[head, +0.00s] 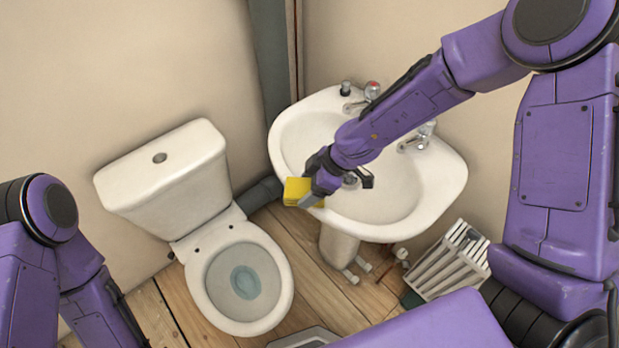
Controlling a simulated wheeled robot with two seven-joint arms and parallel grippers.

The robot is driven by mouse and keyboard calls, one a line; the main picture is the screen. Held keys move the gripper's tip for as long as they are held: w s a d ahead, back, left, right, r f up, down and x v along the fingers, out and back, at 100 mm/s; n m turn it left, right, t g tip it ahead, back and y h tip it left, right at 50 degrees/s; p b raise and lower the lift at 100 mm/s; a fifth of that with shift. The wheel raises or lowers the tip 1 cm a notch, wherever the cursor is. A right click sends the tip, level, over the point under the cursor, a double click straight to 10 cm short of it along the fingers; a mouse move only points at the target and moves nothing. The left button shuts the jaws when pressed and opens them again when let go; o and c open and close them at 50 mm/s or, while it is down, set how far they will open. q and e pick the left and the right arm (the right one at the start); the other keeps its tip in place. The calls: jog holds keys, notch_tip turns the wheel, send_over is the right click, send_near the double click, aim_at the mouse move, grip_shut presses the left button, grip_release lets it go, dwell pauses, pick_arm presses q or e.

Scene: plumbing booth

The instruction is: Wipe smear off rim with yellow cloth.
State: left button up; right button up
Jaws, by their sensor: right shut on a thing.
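My right gripper (318,192) is shut on the yellow cloth (298,189), which looks like a small folded pad. The cloth is at the left front part of the rim of the white washbasin (372,231). It overlaps the rim in the picture; I cannot tell whether it presses on it. No smear shows on the visible rim; the part under the cloth and gripper is hidden. My right forearm covers the middle of the basin. My left arm is at the lower left, and its gripper is out of the frame.
A white toilet (270,255) with its bowl open stands left of the basin. A white slatted crate (448,266) sits on the wooden floor (310,287) at the right. Taps (418,138) rise from the basin's back edge. A grey pipe (270,60) runs up the corner.

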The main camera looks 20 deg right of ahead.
aim_at(294, 195)
jog(key=shift+s+a, duration=0.4)
jog(key=shift+a, duration=0.2)
jog(key=shift+s+a, duration=0.35)
jog(key=shift+a, duration=0.25)
notch_tip(294, 195, up, 2)
jog(key=shift+w+a+r+p, duration=0.1)
jog(key=shift+r+p, duration=0.05)
jog(key=shift+p, duration=0.65)
notch_tip(294, 195, up, 6)
jog(key=p, duration=0.5)
pick_arm(q)
notch_tip(294, 195, up, 7)
jog(key=s, duration=0.1)
